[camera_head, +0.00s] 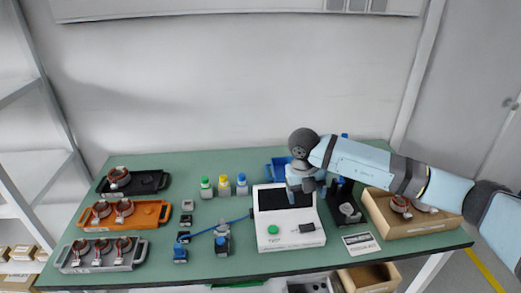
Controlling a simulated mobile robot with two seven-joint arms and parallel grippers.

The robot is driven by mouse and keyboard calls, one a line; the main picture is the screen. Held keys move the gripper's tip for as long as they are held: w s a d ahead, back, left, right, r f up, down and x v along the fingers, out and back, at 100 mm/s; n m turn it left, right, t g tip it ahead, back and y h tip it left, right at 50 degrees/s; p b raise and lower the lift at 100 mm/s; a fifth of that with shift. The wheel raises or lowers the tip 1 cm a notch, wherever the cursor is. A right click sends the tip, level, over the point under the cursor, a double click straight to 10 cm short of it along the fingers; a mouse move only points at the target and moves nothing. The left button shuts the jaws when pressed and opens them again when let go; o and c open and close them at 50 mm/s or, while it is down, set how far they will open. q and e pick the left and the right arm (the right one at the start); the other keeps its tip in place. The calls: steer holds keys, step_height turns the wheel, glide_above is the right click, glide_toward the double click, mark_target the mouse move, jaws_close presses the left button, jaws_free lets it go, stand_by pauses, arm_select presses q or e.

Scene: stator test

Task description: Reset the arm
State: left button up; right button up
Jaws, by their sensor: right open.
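My right arm comes in from the right over the table, and its gripper (303,189) points down above the screen of the white test device (290,232). The gripper is small here; I see nothing held in it. The device has a dark screen, a green button and a dark knob. My left gripper is not in view. Stators with copper windings sit on a black tray (154,184), an orange tray (152,213) and a grey tray (70,264) at the left. More lie in a cardboard box (440,222) at the right, partly hidden by my arm.
The green table (165,165) holds small bottles with green, yellow and blue caps (224,188). A blue bin (277,170) stands behind the device. A black stand (345,205) is right of it, a label card (361,243) in front. Small black-and-blue fixtures (222,240) stand left of it.

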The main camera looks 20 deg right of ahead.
steer(key=s+a+f+n+g+y+p, duration=0.15)
steer(key=s+a+y, duration=0.35)
steer(key=a, duration=0.5)
steer(key=s+a+f+n+g+y+p, duration=0.1)
steer(key=s+a+f+y, duration=0.1)
steer(key=s+a+y, duration=0.5)
steer(key=a+r+m+t+y+p, duration=0.2)
steer(key=a+r+m+t+y, duration=0.5)
steer(key=a+m+y, duration=0.25)
steer(key=s+d+f+m+t+h+p, duration=0.1)
steer(key=d+f+m+t+h, duration=0.4)
steer(key=m, duration=0.4)
steer(key=s+d+f+m+t+h+p, duration=0.1)
steer(key=s+d+f+m+t+h, duration=0.2)
steer(key=m+t+h, duration=0.45)
steer(key=s+d+f+m+g+h, duration=0.2)
steer(key=s+d+f+m+g, duration=0.1)
steer(key=s+f, duration=0.2)
steer(key=s+d+f+m+g+h+p, duration=0.1)
steer(key=s+d+f+m+g+h, duration=0.1)
steer(key=s+d+f+m, duration=0.1)
step_height(320, 180, down, 2)
steer(key=shift+s+f+m+g, duration=0.25)
steer(key=shift+s+m+g, duration=0.15)
steer(key=shift+s, duration=0.5)
